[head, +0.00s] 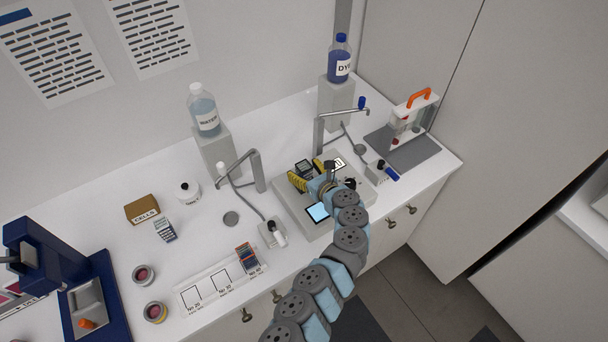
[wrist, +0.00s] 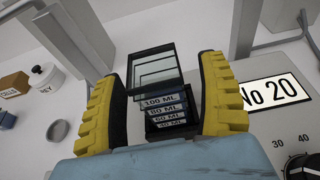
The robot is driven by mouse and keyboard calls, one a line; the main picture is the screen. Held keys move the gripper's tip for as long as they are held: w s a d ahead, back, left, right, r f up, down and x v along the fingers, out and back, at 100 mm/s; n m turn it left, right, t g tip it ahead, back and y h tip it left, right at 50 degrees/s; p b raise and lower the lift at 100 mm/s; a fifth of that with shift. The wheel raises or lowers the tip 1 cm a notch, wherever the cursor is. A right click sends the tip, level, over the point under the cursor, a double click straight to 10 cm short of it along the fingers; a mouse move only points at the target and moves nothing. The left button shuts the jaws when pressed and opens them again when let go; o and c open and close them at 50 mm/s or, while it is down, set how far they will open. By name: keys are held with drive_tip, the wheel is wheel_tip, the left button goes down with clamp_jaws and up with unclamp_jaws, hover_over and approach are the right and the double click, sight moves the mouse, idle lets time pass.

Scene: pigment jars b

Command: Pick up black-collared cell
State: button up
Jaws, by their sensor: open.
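The black-collared cell (wrist: 152,68) is a clear, square-sided vessel with a black rim. In the wrist view it stands tilted in the picture, in or at a black square holder (wrist: 168,128) on the grey device. Volume labels from 100 ML down to 30 ML show on or through its near side. My gripper (wrist: 162,85) is open, with one yellow ribbed finger on each side of the cell; a gap shows at the left, and contact at the right is unclear. In the head view my gripper (head: 308,174) is over the device, beside the cell's dark top (head: 303,167).
The grey device (head: 290,205) has a "No 20" display (wrist: 273,92) and a knob (wrist: 301,167). Bent metal spouts (head: 255,165) stand nearby. A CELLS box (head: 142,209), a small gridded piece (head: 165,230) and a white jar (head: 187,192) stand left. A numbered card (head: 205,290) lies in front.

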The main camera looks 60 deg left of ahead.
drive_tip(key=c, duration=1.3)
drive_tip(key=shift+c, duration=0.2)
drive_tip(key=shift+r, duration=0.1)
